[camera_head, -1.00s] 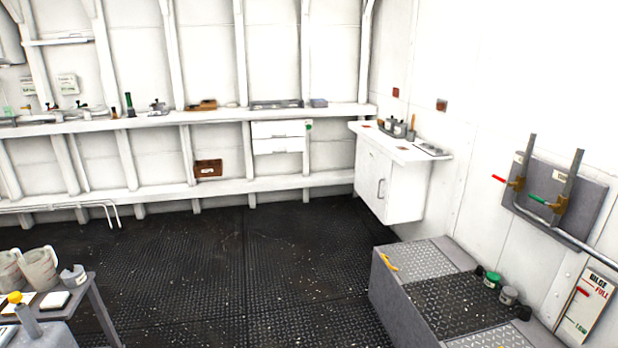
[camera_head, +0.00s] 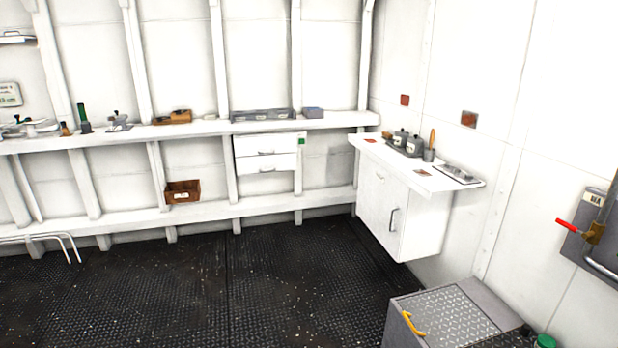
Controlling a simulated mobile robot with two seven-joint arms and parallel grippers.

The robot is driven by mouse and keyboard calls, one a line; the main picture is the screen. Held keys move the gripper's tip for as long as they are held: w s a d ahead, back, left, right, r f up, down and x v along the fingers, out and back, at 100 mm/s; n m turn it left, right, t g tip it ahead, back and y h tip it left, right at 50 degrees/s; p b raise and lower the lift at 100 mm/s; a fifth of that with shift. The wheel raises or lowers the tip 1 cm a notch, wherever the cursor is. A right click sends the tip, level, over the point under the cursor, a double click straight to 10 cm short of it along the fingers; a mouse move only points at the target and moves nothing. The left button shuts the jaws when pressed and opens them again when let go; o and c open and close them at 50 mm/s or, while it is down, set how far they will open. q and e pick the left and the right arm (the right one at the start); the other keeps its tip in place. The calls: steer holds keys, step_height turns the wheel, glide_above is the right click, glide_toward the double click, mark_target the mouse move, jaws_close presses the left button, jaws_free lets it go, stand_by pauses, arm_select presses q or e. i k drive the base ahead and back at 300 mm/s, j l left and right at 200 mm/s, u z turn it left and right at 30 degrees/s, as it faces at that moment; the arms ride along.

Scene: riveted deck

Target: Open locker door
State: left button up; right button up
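A white wall cabinet (camera_head: 383,213) hangs in the far right corner under a white counter. It looks like the locker. A smaller panel with a small handle (camera_head: 379,177) is above and to the left on the same front. Neither of my grippers is in view.
A grey metal box with a tread-plate top (camera_head: 447,318) and yellow handle (camera_head: 412,323) stands at lower right, in front of the cabinet. The black studded floor (camera_head: 220,290) is clear. A long shelf (camera_head: 200,131) with tools runs along the back wall.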

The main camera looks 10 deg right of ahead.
mark_target(382, 197)
steer(key=i+z, duration=0.35)
steer(key=i, duration=0.4)
steer(key=i+j+z, duration=0.15)
steer(key=i+z, duration=0.2)
steer(key=i, duration=0.4)
steer(key=i+j+z, duration=0.7)
steer(key=i+z, duration=0.15)
steer(key=i+j+z, duration=0.4)
steer(key=j, duration=0.2)
steer(key=i+j+z, duration=0.2)
steer(key=j+z, duration=0.2)
steer(key=i+j+z, duration=0.1)
steer(key=j+z, duration=0.7)
steer(key=j, duration=0.15)
